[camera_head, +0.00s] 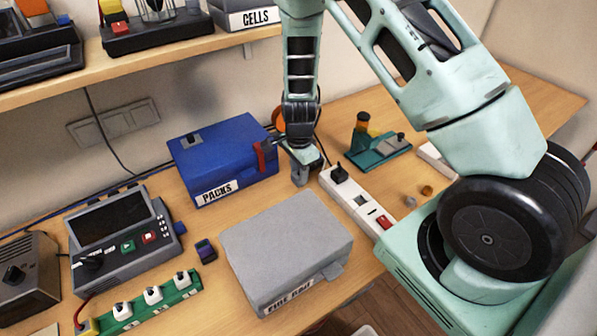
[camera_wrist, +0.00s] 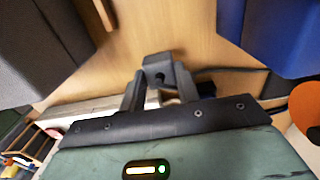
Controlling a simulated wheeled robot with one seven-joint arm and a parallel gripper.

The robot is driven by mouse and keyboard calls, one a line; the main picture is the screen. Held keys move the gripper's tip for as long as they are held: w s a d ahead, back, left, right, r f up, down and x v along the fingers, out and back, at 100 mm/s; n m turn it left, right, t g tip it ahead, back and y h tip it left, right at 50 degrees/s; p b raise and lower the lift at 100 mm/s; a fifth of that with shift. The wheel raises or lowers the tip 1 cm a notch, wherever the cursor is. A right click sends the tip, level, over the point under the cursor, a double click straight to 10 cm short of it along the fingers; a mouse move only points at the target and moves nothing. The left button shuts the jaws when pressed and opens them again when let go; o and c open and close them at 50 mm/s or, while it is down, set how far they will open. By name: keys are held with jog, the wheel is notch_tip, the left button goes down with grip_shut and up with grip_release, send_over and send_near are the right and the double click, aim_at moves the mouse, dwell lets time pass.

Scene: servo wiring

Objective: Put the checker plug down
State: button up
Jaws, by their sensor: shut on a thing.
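My gripper (camera_head: 302,170) points down over the table, between the blue PACKS case and the white power strip. In the wrist view its two dark fingers (camera_wrist: 160,92) are shut on a dark grey block, which I take to be the checker plug (camera_wrist: 157,66). Wooden tabletop shows beyond the block; I cannot tell whether it touches the table. In the head view the plug is hard to separate from the fingertips. The grey checker (camera_head: 122,238), with a dark screen and green and red buttons, stands at the left.
The blue PACKS case (camera_head: 222,150) is close left of my gripper. The white power strip (camera_head: 358,200) is close right. A grey case (camera_head: 285,245) stands in front. A green strip with white sockets (camera_head: 150,302) and a small dark purple block (camera_head: 206,251) lie left. A teal fixture (camera_head: 378,151) stands right.

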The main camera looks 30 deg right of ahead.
jog(key=shift+f, duration=0.7)
jog(key=shift+f, duration=0.15)
jog(key=o, duration=1)
